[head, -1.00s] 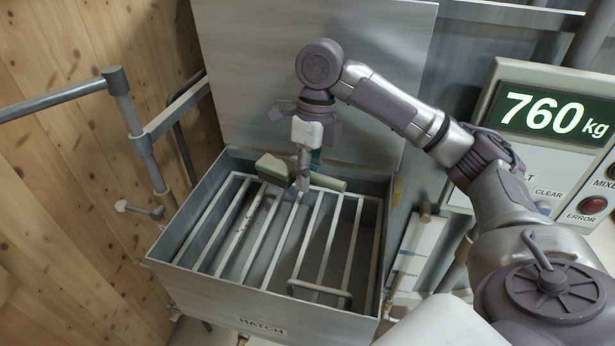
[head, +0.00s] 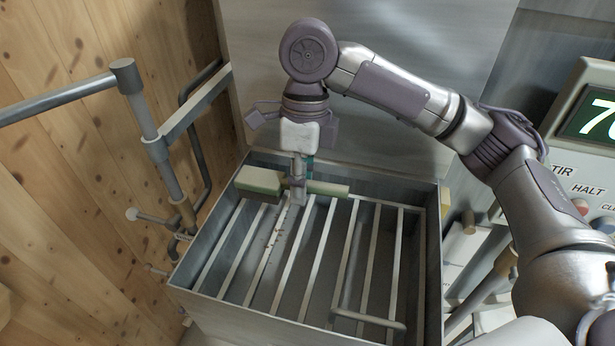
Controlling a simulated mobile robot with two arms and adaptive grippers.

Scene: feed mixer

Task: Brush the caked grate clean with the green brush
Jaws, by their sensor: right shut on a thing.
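The grate (head: 313,243) of pale parallel bars lies in the open metal hatch box in the head view. Brown caked bits (head: 275,238) show along one bar left of the middle. The green brush (head: 258,182) lies crosswise over the back of the grate, its block to the left and its green handle (head: 330,189) to the right. My right gripper (head: 298,196) points down and is shut on the brush near the middle. I cannot tell whether the bristles touch the bars. My left gripper is not in view.
The hatch box's walls (head: 432,270) surround the grate, and its raised lid (head: 400,50) stands behind. A loop handle (head: 368,320) sits on the grate at front right. Metal rails (head: 150,130) stand left by a wooden wall. A control panel (head: 590,150) is at right.

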